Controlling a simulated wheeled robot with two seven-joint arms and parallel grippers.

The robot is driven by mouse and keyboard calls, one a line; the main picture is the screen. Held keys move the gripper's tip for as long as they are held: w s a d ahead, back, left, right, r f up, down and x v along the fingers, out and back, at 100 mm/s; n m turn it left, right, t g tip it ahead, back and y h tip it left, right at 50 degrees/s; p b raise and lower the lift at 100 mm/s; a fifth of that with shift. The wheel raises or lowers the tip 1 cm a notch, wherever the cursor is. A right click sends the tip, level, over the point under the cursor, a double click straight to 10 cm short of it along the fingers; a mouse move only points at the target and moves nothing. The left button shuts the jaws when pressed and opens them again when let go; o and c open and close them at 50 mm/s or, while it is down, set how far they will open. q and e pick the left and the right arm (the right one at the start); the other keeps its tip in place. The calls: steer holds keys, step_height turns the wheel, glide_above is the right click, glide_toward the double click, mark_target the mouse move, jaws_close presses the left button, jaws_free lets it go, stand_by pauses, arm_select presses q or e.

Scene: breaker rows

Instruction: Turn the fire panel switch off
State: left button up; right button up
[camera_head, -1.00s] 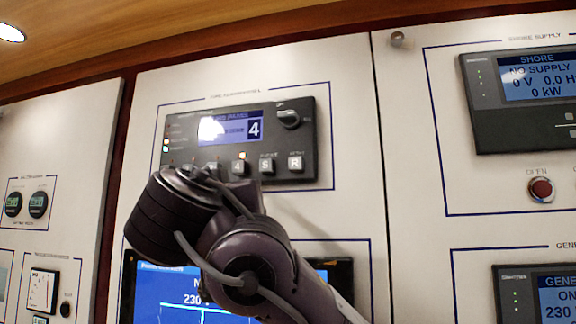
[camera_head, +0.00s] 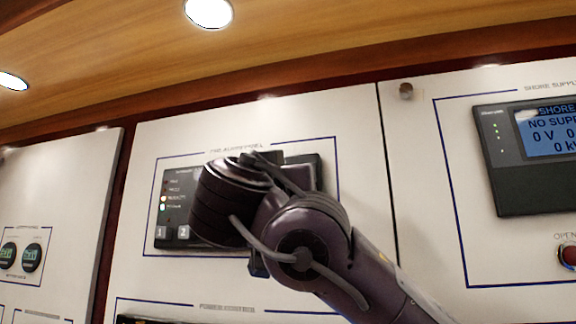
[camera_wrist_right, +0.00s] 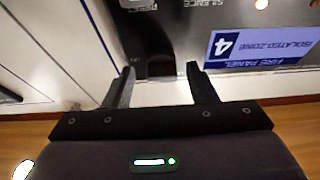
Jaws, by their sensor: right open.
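The fire panel (camera_head: 172,205) is a dark unit on the white wall in the head view. My right arm covers its screen, its rotary switch and most of its buttons. In the right wrist view the panel (camera_wrist_right: 175,30) appears upside down, with its blue screen (camera_wrist_right: 262,48) reading "4 isolated zone". My right gripper (camera_wrist_right: 160,72) is open, its two fingers pointing at the panel beside the screen. The rotary switch (camera_wrist_right: 160,62) seems to lie between the fingertips, dark and hard to make out; contact cannot be told. My left gripper is not in view.
A shore supply unit (camera_head: 535,155) with a red button (camera_head: 568,256) is on the wall panel to the right. Two small round gauges (camera_head: 20,257) are at the left. A wooden ceiling with lamps (camera_head: 208,12) is above.

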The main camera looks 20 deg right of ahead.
steer(key=shift+a, duration=0.15)
steer(key=c, duration=1)
steer(key=shift+o, duration=0.2)
steer(key=shift+s+d+r+n+g+y+b, duration=0.15)
steer(key=shift+n+y+b, duration=0.95)
steer(key=shift+n, duration=2.65)
steer(key=shift+d+r+n+g+y+b, duration=0.2)
steer(key=shift+n+y, duration=1.65)
steer(key=shift+n, duration=1.85)
steer(key=shift+s+d+r+n+g+y+b, duration=0.15)
steer(key=shift+n+y+b, duration=0.95)
steer(key=shift+n, duration=2.65)
steer(key=shift+w+y+p, duration=0.1)
steer(key=shift+y+p, duration=0.25)
steer(key=shift+p, duration=0.05)
steer(key=o, duration=1)
steer(key=shift+a, duration=0.1)
steer(key=shift+c, duration=0.2)
